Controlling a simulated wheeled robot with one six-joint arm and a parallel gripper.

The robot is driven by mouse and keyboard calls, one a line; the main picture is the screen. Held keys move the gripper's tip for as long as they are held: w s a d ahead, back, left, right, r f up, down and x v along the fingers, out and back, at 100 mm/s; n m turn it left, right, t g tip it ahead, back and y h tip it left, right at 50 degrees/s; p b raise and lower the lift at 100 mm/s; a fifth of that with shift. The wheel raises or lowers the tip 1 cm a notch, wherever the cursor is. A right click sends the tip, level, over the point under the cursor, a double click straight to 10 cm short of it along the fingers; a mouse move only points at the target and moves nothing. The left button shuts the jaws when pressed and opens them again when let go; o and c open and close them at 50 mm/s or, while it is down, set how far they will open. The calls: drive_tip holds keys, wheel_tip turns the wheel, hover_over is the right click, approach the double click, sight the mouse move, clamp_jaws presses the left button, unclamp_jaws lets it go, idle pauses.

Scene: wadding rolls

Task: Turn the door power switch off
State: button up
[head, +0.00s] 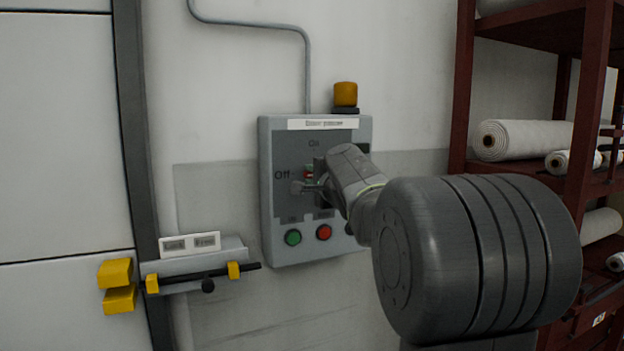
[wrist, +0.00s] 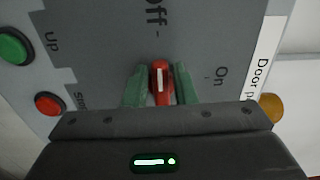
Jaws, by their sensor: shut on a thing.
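The door power switch is a red knob with a white line (wrist: 160,80) on a grey control box (head: 267,215) on the wall. In the wrist view the white line lies in line with the Off mark, and the On mark is to the right. My gripper (wrist: 160,92) is shut on the red knob, one green finger on each side. In the head view my gripper (head: 309,182) is at the box front, and my wrist hides part of the panel's right side. Only a bit of the red knob (head: 308,174) shows there, right of the Off label.
A green button (head: 292,238) and a red button (head: 324,233) sit below the switch. An amber lamp (head: 345,94) tops the box. A door latch with a black bar (head: 210,273) is at lower left. A dark red shelf (head: 461,90) with white rolls stands at right.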

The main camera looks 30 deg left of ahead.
drive_tip(key=shift+w+f, duration=0.1)
drive_tip(key=o, duration=0.8)
drive_tip(key=shift+d, duration=0.15)
drive_tip(key=b+v, duration=0.2)
drive_tip(key=v, duration=1.1)
drive_tip(key=shift+s+d, duration=0.25)
drive_tip(key=shift+a, duration=0.15)
drive_tip(key=p+x, duration=0.2)
drive_tip(key=x, duration=1.1)
drive_tip(key=shift+w+a, duration=0.2)
drive_tip(key=shift+w, duration=0.05)
